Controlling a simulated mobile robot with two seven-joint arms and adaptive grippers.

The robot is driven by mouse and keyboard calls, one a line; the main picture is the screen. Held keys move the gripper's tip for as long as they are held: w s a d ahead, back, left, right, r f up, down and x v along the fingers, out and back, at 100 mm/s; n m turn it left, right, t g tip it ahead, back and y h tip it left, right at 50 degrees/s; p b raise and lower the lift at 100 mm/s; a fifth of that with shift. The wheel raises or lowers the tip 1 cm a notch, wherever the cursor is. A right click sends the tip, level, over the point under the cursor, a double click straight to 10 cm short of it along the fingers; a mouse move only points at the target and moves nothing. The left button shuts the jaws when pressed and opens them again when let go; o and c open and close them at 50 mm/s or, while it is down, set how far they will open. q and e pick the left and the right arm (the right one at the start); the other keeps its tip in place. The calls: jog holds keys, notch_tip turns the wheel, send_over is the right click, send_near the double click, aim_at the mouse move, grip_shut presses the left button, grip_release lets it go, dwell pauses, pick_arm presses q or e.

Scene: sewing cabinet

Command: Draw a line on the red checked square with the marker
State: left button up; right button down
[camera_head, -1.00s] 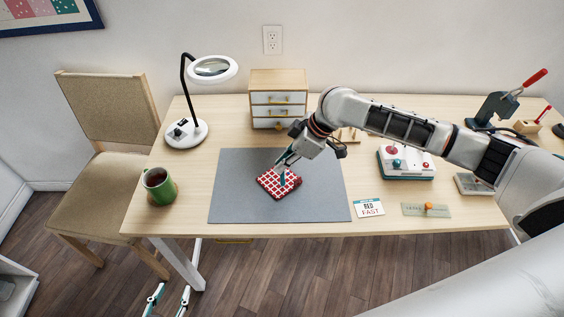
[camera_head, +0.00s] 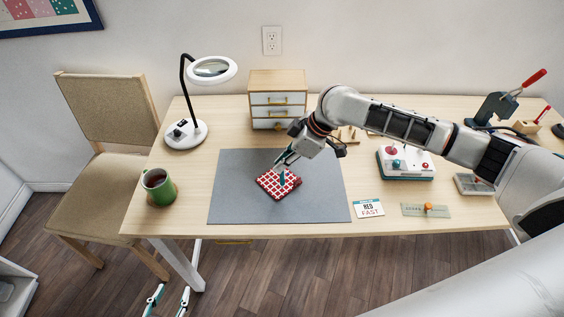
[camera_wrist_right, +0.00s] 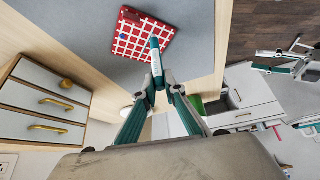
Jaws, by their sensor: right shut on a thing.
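The red and white checked square (camera_head: 268,187) lies turned at an angle on the grey mat (camera_head: 232,205); it also shows at the top of the right wrist view (camera_wrist_right: 135,38). My right gripper (camera_head: 286,160) is above the square's upper part, shut on a teal marker (camera_wrist_right: 156,62) with a pale band. The marker (camera_head: 282,178) points down at the square; I cannot tell whether its tip touches. A small dark bluish patch shows near the square's far edge in the wrist view. My left gripper (camera_head: 168,300) is low in front of the table, empty, its fingers apart.
A green mug (camera_head: 160,190) and a magnifier lamp (camera_head: 186,132) stand left of the mat. A small drawer cabinet (camera_head: 278,98) stands behind it. A card (camera_head: 369,208) and a white-topped device (camera_head: 405,163) are to the right. The mat around the square is clear.

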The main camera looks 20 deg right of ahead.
jog(key=shift+r, duration=0.15)
jog(key=shift+r, duration=2.1)
jog(key=shift+s, duration=0.1)
